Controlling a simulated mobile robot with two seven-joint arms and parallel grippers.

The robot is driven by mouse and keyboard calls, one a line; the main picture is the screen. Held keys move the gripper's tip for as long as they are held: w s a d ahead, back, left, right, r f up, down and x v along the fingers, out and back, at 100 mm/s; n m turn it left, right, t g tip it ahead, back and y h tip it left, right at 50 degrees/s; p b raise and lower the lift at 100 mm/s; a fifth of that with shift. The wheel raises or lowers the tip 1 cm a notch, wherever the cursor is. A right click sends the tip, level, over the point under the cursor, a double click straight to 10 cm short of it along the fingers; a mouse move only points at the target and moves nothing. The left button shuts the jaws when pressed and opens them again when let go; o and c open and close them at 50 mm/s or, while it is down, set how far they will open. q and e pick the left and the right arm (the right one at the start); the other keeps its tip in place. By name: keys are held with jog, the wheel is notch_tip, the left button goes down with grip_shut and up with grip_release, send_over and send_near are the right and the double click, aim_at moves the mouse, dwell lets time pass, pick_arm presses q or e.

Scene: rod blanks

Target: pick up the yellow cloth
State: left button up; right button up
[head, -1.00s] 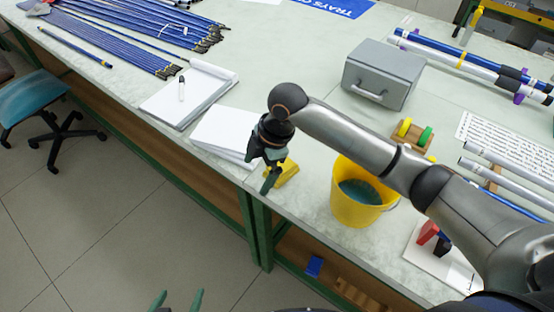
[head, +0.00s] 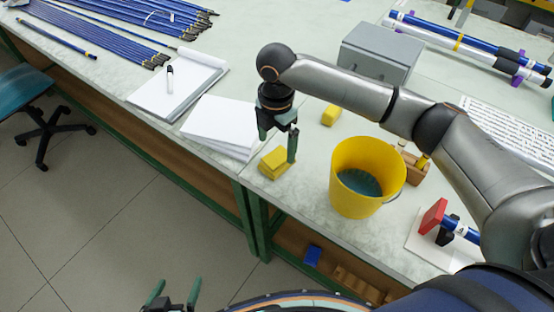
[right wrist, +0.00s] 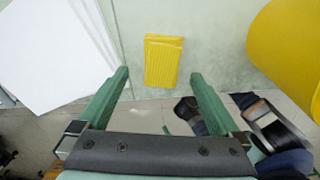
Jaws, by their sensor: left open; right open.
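The yellow cloth (head: 275,162) is a folded, ribbed pad lying on the table near its front edge, beside a stack of white paper. In the right wrist view the cloth (right wrist: 163,60) shows ahead, between the two fingertips and apart from them. My right gripper (head: 278,142) is open and empty just above and behind the cloth; one fingertip overlaps its right side in the head view. Its two green fingers (right wrist: 160,76) are wide apart in the wrist view. My left gripper (head: 174,293) is open and empty at the bottom, away from the table.
A yellow bucket (head: 348,200) stands right of the cloth. A small yellow block (head: 331,115) lies behind it. White paper (head: 222,124) and a notepad (head: 180,85) lie to the left. A grey box (head: 380,52) stands behind my right arm. Bare table separates cloth and bucket.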

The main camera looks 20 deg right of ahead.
aim_at(277, 157)
jog(key=f, duration=0.5)
jog(key=shift+s, duration=0.2)
jog(key=shift+r, duration=0.1)
jog(key=c, duration=1.3)
